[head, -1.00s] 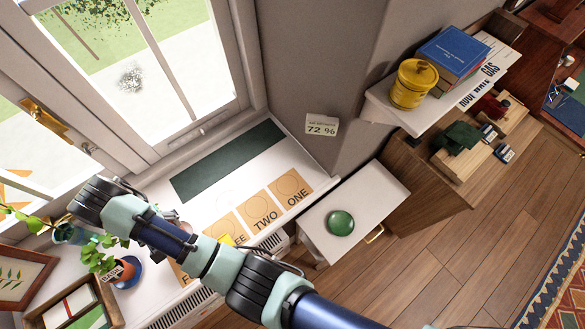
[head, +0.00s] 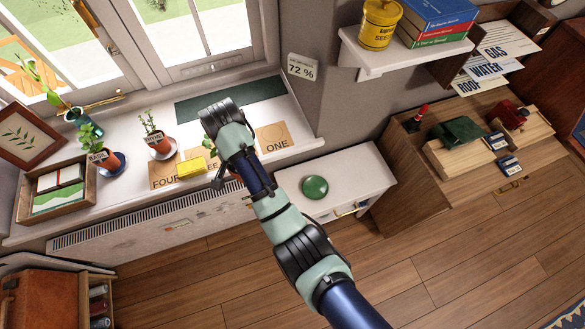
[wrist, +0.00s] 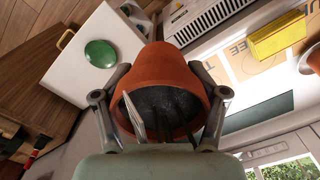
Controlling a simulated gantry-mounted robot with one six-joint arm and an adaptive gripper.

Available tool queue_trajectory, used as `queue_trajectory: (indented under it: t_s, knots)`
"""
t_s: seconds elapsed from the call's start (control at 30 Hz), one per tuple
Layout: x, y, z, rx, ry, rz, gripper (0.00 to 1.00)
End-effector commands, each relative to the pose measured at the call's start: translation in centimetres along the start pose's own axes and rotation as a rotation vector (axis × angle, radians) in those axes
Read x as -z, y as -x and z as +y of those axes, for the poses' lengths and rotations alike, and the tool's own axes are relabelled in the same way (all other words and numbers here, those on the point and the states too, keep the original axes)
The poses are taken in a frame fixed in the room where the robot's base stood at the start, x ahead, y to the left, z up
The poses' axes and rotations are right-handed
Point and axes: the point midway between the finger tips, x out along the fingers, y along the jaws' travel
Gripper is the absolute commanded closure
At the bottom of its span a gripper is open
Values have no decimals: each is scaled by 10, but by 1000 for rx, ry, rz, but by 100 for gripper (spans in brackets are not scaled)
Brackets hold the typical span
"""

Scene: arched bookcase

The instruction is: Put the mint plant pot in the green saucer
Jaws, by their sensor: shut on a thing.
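My gripper (wrist: 158,92) is shut on a terracotta pot (wrist: 160,66), with a finger on either side of it. The pot holds dark soil and a pale tag seen edge-on, so its label cannot be read. In the head view my arm hides most of this pot; green leaves (head: 209,144) show beside my wrist, above the sill's front edge. The green saucer (head: 315,187) lies empty on a white cabinet top, to the right of the held pot. It also shows in the wrist view (wrist: 100,53), apart from the pot.
Two other labelled plant pots stand on the windowsill, a left one (head: 105,161) and a middle one (head: 158,147). A yellow block (head: 191,167) sits near numbered cards. A wall shelf (head: 385,57) with a yellow tin (head: 379,24) overhangs behind the cabinet (head: 345,172).

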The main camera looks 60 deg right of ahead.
Motion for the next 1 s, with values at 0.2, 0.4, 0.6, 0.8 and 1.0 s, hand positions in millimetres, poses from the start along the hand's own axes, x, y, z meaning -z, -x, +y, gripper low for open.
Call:
queue_trajectory:
  t_s: [0.2,0.4,0.6,0.8,1.0]
  knots:
    - [83,-51,105,0,-733,0,92]
    - [120,-74,177,0,-1213,0,92]
    - [130,-79,202,0,-1384,0,92]
    - [129,-100,203,-3,-1387,-1,92]
    - [128,-166,203,-4,-1385,-2,92]
